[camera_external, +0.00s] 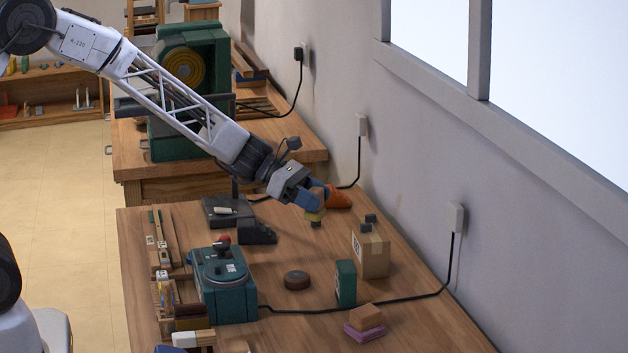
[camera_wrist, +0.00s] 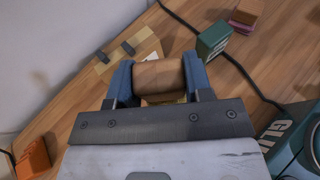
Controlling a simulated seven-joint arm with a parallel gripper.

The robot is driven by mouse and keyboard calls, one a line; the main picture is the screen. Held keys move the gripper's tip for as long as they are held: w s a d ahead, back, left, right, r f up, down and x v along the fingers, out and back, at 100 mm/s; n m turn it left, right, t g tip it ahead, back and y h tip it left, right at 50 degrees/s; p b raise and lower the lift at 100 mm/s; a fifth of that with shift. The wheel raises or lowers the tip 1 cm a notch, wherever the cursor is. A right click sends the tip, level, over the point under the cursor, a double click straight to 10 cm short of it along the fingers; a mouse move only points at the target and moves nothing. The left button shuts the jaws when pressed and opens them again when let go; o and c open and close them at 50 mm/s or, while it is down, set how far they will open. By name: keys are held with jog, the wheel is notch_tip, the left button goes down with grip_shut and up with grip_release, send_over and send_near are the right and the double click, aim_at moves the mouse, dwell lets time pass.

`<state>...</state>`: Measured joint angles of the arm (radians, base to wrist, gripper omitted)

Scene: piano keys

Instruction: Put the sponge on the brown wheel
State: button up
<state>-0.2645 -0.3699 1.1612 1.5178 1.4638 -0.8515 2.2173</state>
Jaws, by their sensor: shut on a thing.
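My gripper (camera_external: 316,202) is shut on a brown-and-yellow block (camera_wrist: 158,76) and holds it above the far part of the table. In the wrist view the block sits between my blue fingers (camera_wrist: 158,82), brown on top with yellow below. It is small and partly covered by my fingers in the external view, so I cannot tell for sure that it is the sponge. The brown wheel (camera_external: 297,280) is a dark round disc lying flat on the table, nearer the camera than my gripper, with nothing on it. I do not see the wheel in the wrist view.
A teal machine (camera_external: 226,283) stands left of the wheel, a green box (camera_external: 346,283) right of it. Behind are a cardboard box (camera_external: 371,250) and an orange object (camera_external: 338,197). A tan block (camera_external: 366,316) lies on a purple slab (camera_external: 364,332). A black cable crosses the table.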

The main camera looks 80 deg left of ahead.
jog(key=s+d+m+g+h, duration=0.4)
jog(key=s+m+g, duration=0.1)
jog(key=shift+f+m, duration=0.4)
jog(key=shift+s+f, duration=0.1)
send_over(297, 275)
jog(key=shift+a+f, duration=0.1)
jog(key=shift+f, duration=2.95)
jog(key=shift+f, duration=1.9)
jog(key=shift+f, duration=0.1)
jog(key=o, duration=0.9)
